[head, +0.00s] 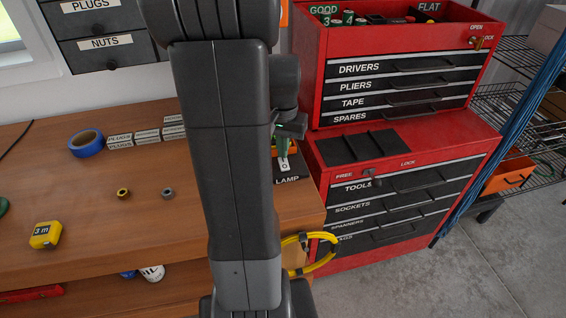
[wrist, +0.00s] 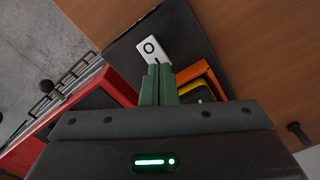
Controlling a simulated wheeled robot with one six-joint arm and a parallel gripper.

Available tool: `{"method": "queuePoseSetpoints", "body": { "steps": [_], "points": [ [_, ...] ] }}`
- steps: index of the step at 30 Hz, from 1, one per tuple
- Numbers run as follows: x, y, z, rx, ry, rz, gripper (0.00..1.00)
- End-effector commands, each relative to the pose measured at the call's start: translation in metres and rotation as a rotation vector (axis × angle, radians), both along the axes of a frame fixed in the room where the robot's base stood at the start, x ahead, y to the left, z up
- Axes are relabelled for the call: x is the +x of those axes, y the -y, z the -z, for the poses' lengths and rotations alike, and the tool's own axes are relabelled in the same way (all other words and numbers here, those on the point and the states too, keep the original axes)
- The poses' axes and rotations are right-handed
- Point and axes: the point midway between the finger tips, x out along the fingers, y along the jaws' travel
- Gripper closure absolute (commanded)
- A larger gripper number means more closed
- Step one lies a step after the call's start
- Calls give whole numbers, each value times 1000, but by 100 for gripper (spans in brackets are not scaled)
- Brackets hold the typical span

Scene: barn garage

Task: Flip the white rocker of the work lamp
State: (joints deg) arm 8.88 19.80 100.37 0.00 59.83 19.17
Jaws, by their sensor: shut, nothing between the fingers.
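The white rocker (head: 284,166) sits on a black plate (head: 288,181) lettered LAMP, at the right end of the workbench. My arm hides part of this in the head view. In the wrist view the rocker (wrist: 151,48) shows an O at its far end and part of a dark mark by my fingertips, on the dark plate (wrist: 190,42). My gripper (wrist: 158,68) has its green fingers shut together and empty. The fingertips overlap the near end of the rocker in the picture; I cannot tell whether they touch it. The gripper (head: 287,147) is also partly seen in the head view.
A red tool chest (head: 400,150) stands right of the wooden bench (head: 60,190). A yellow cable coil (head: 318,262) hangs at the bench end. Floor at right is clear.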

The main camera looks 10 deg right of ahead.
Motion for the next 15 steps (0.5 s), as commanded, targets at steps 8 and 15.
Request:
{"method": "queuePoseSetpoints", "body": {
  "steps": [8, 15],
  "points": [
    [0, 0, 5, 0, 0, 0, 100],
    [0, 0, 8, 0, 0, 0, 100]
  ]
}}
